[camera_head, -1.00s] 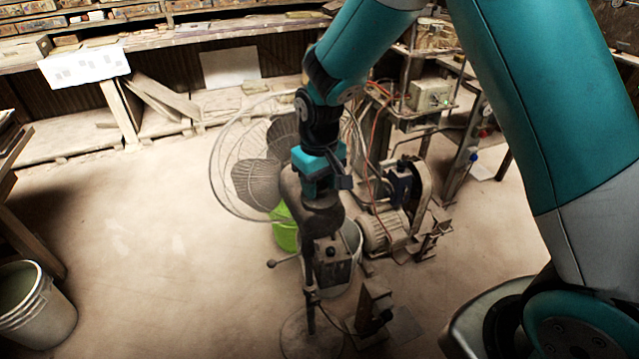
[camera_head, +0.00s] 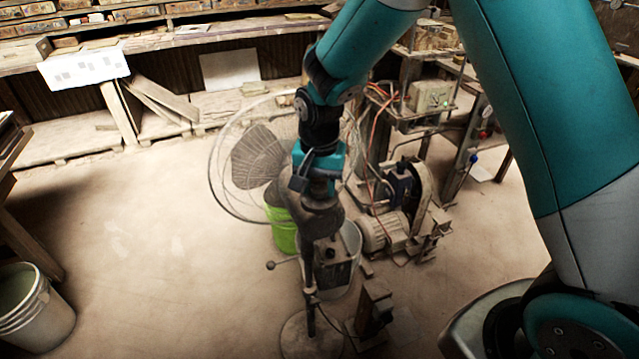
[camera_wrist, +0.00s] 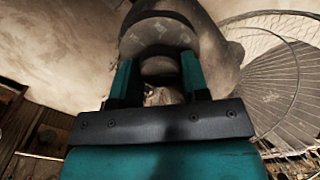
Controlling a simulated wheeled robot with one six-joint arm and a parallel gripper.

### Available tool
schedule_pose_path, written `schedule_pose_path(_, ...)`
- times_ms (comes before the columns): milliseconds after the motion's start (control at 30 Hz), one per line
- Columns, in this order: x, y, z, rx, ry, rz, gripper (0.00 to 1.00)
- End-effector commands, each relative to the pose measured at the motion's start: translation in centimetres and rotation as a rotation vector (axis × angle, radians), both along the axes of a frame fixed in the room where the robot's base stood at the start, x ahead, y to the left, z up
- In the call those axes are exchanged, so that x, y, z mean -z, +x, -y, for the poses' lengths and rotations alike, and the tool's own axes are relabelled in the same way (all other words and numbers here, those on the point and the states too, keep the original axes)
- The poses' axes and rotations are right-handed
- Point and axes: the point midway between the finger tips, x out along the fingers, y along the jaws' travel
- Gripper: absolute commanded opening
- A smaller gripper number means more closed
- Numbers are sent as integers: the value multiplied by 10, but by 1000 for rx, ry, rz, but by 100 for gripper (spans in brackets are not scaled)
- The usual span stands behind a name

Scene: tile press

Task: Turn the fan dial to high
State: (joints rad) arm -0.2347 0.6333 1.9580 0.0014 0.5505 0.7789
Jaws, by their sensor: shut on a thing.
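The grey, dusty pedestal fan stands on the floor in the middle of the head view, its housing (camera_head: 322,222) below my wrist and its wire cage (camera_head: 222,190) to the left. My gripper (camera_head: 316,182) is at the top of the housing. In the wrist view my gripper (camera_wrist: 157,72) has its two teal fingers on either side of a small round dial (camera_wrist: 160,66), shut on it. A larger round grey part with faint marks sits just beyond. The housing hides the dial in the head view, and I cannot read its setting.
A green bucket (camera_head: 284,235) stands behind the fan. A motor (camera_head: 385,232) and machine stand close on its right. A white bucket (camera_head: 32,305) is at the lower left. The floor left of the fan is clear.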

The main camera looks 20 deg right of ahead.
Motion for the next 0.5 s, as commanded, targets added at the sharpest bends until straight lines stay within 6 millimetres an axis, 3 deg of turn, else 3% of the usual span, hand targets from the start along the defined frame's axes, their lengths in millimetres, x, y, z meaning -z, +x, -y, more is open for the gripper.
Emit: schedule_pose_path(500,0,0,0,56,0,1,18)
